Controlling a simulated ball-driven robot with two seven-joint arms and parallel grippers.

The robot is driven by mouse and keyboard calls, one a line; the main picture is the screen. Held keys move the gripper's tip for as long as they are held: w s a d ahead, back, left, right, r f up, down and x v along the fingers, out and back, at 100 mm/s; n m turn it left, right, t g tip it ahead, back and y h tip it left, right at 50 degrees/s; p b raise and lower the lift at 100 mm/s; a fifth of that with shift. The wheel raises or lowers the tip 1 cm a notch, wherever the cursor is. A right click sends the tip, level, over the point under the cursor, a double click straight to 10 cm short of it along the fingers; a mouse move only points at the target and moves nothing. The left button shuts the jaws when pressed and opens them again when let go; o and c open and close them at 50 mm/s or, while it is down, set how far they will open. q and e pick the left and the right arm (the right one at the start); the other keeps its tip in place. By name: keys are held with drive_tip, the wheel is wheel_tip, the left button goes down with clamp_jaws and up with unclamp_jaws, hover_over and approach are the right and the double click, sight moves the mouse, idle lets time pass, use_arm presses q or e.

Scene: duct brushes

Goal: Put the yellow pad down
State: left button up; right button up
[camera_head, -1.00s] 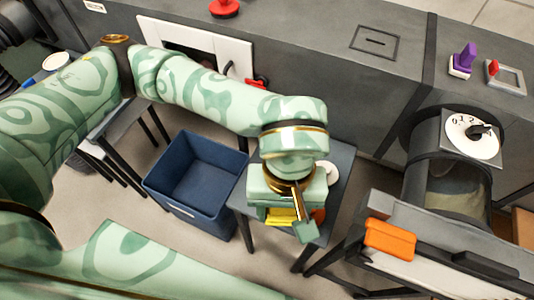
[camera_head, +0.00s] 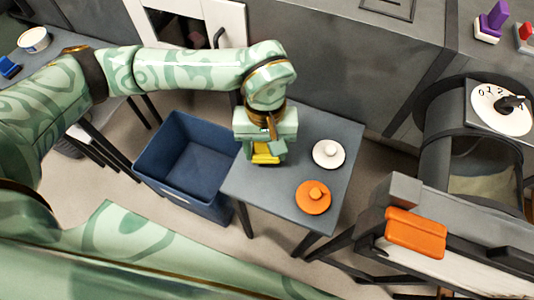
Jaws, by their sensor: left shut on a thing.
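The yellow pad (camera_head: 265,153) shows under my left gripper (camera_head: 264,148), at the left part of the small grey table (camera_head: 335,190). My left gripper is shut on the yellow pad. The gripper's body hides most of the pad, and I cannot tell whether the pad touches the tabletop. My right gripper is not in view.
A white knobbed disc (camera_head: 328,153) and an orange knobbed disc (camera_head: 313,198) lie on the small table, right of the gripper. A blue bin (camera_head: 190,160) stands left of it. An orange block (camera_head: 415,233) sits on the grey rig at right.

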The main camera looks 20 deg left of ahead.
sight(266, 152)
use_arm(q)
wheel_tip(266, 152, down, 3)
drive_tip(key=shift+f+b, duration=0.15)
drive_tip(key=shift+b, duration=0.45)
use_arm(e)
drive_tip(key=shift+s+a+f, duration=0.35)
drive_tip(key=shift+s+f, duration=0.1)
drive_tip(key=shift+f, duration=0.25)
use_arm(q)
drive_tip(key=shift+r, duration=0.2)
drive_tip(key=shift+f, duration=0.1)
drive_tip(key=o, duration=1.2)
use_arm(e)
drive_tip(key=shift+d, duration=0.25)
